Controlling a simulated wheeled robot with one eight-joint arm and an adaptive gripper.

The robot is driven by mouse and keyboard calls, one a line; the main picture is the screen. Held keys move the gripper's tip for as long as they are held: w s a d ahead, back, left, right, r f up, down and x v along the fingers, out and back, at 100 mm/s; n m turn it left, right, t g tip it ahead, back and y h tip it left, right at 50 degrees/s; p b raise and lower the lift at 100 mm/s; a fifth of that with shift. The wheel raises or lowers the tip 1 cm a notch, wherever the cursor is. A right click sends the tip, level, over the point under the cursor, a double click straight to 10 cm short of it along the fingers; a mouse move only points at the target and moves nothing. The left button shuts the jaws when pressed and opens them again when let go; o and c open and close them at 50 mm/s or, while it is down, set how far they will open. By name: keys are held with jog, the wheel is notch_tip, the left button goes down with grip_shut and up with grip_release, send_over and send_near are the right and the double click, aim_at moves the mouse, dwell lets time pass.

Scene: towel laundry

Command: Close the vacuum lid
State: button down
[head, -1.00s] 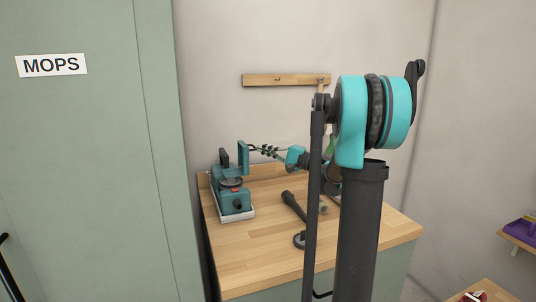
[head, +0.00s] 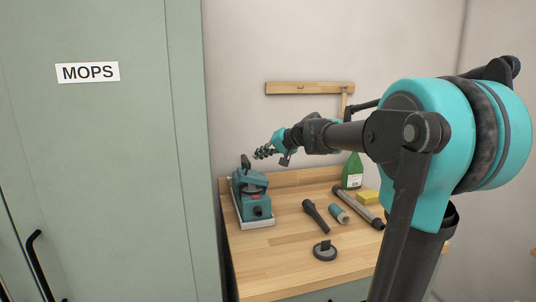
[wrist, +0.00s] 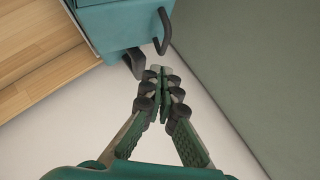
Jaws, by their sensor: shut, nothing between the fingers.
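The teal vacuum (head: 255,208) stands at the left end of the wooden worktop in the head view. A dark handle (head: 245,161) rises at the back. My gripper (head: 258,155) is shut and empty just above and behind the lid, apart from it as far as I can see. In the wrist view my gripper (wrist: 160,72) has its fingertips together, close to the teal casing (wrist: 110,30) and its dark handle (wrist: 165,32).
On the worktop (head: 270,260) to the right lie a dark nozzle (head: 315,215), a round dark piece (head: 325,251), a teal roll (head: 340,213), a tube (head: 357,207) and a yellow sponge (head: 368,197). A green bottle (head: 352,170) stands behind. The MOPS cabinet (head: 120,180) is close on the left.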

aim_at(247, 165)
jog(key=a, duration=0.1)
jog(key=a+h, duration=0.1)
jog(key=f+n+h, duration=0.1)
jog(key=shift+s+a, duration=0.3)
jog(key=shift+a, duration=0.1)
jog(key=shift+s+a+f+n+h, duration=0.15)
jog(key=shift+a+f+n+h, duration=0.5)
jog(key=shift+a+h, duration=0.25)
jog(key=shift+a+f, duration=0.15)
jog(key=shift+f, duration=0.05)
jog(key=shift+s+a+f, duration=0.1)
jog(key=shift+a+f, duration=0.25)
jog(key=shift+f, duration=0.2)
